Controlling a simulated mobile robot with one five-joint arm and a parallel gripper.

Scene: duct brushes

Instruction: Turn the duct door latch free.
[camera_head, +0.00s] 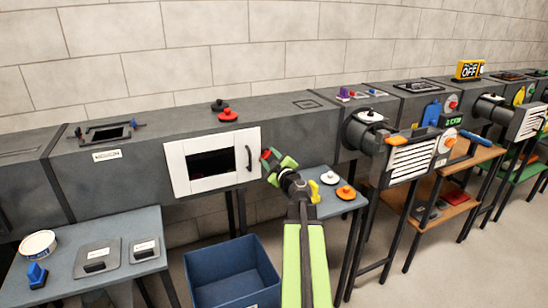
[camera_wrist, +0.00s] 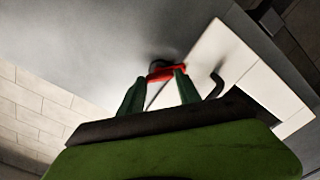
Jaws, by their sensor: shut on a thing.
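The duct door (camera_head: 182,178) is a white panel with a dark window, lying against the front of the grey duct. Its black handle (camera_head: 249,157) is on the right side. The red latch (camera_head: 265,155) sits at the door's right edge. In the wrist view the latch (camera_wrist: 167,72) lies across between my green fingertips, beside the white door (camera_wrist: 235,58) and handle (camera_wrist: 216,87). My gripper (camera_head: 273,159) is shut on the latch. In the head view my fingers partly hide it, so its exact angle is hard to read there.
A blue bin (camera_head: 232,272) stands on the floor below the door. A small table (camera_head: 325,207) with white and orange knobbed discs is right of my arm. A table (camera_head: 120,275) with grey plates is at left. Red and black knobs (camera_head: 228,115) sit on the duct.

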